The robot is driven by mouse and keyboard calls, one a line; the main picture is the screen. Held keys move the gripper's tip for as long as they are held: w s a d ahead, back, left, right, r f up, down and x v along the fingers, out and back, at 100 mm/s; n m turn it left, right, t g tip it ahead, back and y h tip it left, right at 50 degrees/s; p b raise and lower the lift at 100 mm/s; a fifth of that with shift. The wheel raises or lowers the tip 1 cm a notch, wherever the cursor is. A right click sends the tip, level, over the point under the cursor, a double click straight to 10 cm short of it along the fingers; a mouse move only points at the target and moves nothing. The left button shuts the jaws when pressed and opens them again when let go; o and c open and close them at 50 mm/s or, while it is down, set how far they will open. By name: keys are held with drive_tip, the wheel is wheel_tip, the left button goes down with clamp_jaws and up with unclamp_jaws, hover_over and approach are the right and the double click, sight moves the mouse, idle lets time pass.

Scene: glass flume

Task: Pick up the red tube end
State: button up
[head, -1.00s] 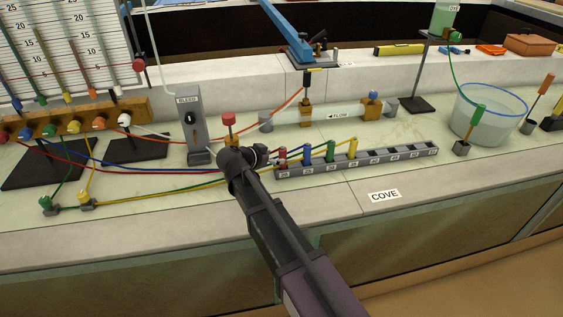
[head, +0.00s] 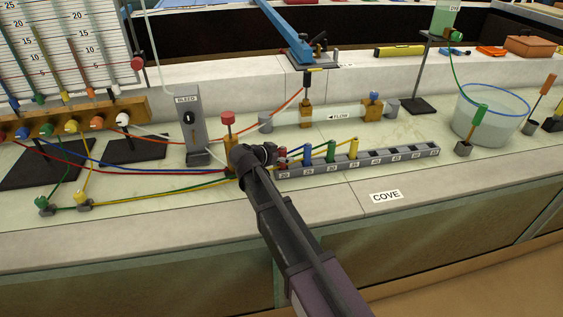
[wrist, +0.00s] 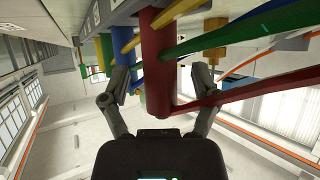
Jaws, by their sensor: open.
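The red tube end (head: 283,152) stands upright in the first slot at the left end of the grey slotted rack (head: 405,153). In the wrist view the red tube end (wrist: 159,78) is large and lies between the fingers of my gripper (wrist: 160,84), with a gap on each side. My gripper is open. Its red tube runs off to the right in the wrist view. In the head view my gripper (head: 268,153) is just left of the red tube end, and my wrist partly hides this area.
Blue (head: 307,152), green (head: 330,151) and yellow (head: 353,148) tube ends stand in the rack to the right. A red-topped post (head: 229,122) and the BLEED box (head: 191,122) are close by on the left. Tubes cross the bench there.

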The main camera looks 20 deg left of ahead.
sight(283, 149)
drive_tip(key=shift+c, duration=0.2)
clamp_jaws()
drive_tip(key=shift+r, duration=0.1)
wheel_tip(283, 149, up, 3)
drive_tip(key=p, duration=0.3)
drive_tip(key=shift+r+p, duration=0.15)
drive_tip(key=shift+p, duration=0.15)
drive_tip(key=shift+s+r, duration=0.2)
drive_tip(key=shift+s, duration=0.05)
drive_tip(key=s+a+r+p, duration=0.1)
drive_tip(key=s+a, duration=0.2)
drive_tip(key=s, duration=1.2)
drive_tip(key=shift+a, duration=0.4)
